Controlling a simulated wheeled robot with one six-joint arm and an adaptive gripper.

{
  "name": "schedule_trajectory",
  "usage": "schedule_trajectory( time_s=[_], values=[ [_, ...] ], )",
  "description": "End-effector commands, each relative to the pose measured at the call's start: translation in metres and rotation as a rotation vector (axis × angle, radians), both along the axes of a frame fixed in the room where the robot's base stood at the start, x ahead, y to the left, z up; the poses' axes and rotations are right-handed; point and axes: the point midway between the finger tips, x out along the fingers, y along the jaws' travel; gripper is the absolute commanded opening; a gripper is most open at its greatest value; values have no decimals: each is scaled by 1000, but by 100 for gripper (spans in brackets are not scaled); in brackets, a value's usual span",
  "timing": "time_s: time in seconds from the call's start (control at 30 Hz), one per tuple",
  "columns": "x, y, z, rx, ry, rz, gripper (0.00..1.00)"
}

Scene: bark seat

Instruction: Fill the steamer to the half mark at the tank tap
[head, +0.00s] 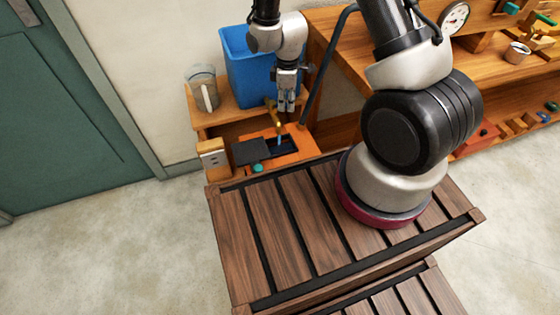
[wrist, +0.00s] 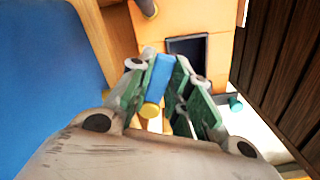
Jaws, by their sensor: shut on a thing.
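The steamer looks like the low orange box (head: 292,160) with a dark lid open at its left and a dark rectangular opening, which shows in the wrist view too (wrist: 187,50). A brass tap (head: 272,108) comes over it from the blue tank (head: 245,65). The water level and half mark cannot be made out.
A clear jug (head: 203,88) stands left of the tank on the wooden stand. A slatted dark wooden seat (head: 290,225) fills the foreground. A workbench with shelves (head: 400,110) stands at the right. The floor at left is clear.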

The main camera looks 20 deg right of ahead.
Motion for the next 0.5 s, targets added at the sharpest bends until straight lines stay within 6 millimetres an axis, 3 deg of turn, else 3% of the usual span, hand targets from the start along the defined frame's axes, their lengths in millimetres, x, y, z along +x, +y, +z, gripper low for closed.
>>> schedule_trajectory(
  time_s=[0.17, 0.5],
  values=[
    [-3, 1, -1, -1, 4, -38, 2],
    [-13, 24, 0, 1, -2, -594, 2]
  ],
)
